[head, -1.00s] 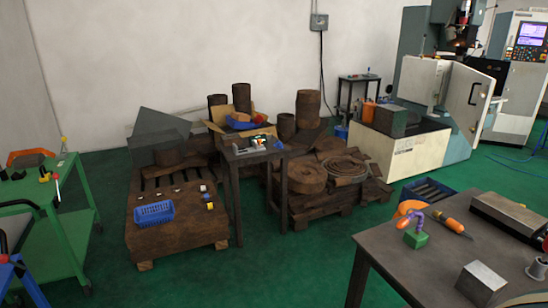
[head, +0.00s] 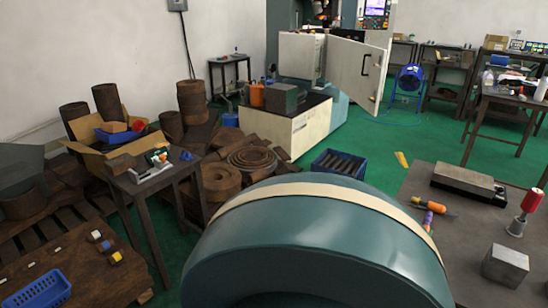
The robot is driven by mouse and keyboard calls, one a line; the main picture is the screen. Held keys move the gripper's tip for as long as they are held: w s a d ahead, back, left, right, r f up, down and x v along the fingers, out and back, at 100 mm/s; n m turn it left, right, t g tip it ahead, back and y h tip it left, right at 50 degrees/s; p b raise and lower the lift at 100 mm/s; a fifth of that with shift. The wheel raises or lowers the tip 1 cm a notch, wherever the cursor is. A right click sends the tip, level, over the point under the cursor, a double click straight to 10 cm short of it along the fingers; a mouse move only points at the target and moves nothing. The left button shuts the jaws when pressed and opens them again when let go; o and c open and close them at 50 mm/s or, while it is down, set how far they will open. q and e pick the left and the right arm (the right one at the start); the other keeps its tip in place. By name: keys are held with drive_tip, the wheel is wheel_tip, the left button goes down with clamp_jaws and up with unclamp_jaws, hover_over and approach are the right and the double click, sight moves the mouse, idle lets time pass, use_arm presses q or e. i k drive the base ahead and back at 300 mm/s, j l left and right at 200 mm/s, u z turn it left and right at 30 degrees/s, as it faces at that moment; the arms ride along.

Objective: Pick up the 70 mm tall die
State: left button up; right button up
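A grey metal block (head: 506,265), roughly a cube, stands on the dark table (head: 420,184) at the right. It may be the die, but I cannot tell its height or be sure of this. Small pale, blue and yellow cubes lie on the low brown platform (head: 82,272) at the lower left; one is a yellow-sided cube (head: 116,257). Neither of my grippers is in view.
A large teal curved shape with a tan band covers the lower middle, close to the camera, hiding floor and part of the table. A red-handled tool (head: 526,208), a flat grey metal unit (head: 468,182) and an orange-handled tool stand or lie on the right table.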

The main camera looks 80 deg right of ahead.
sight(508, 268)
drive_tip(key=u, duration=5.25)
